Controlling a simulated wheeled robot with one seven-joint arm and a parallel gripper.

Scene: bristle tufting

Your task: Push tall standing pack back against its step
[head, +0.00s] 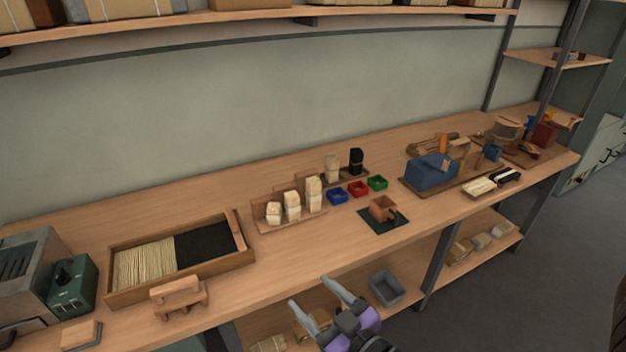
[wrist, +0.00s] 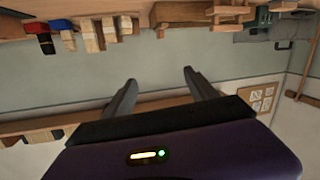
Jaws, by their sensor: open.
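Three cream packs stand in a row on a low wooden stepped stand (head: 290,222) at the middle of the bench: a short one (head: 274,212), a medium one (head: 292,206) and the tallest one (head: 313,193) at the right. Upright wooden backs rise behind them. Whether the tallest pack touches its step is too small to tell. My gripper (head: 309,291) is in front of the bench, well apart from the packs, with its fingers spread and empty. The wrist view shows the open fingers (wrist: 159,77) with nothing between them.
Behind stand another cream pack (head: 331,169) and a black pack (head: 356,161). A bristle tray (head: 243,262) is left.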

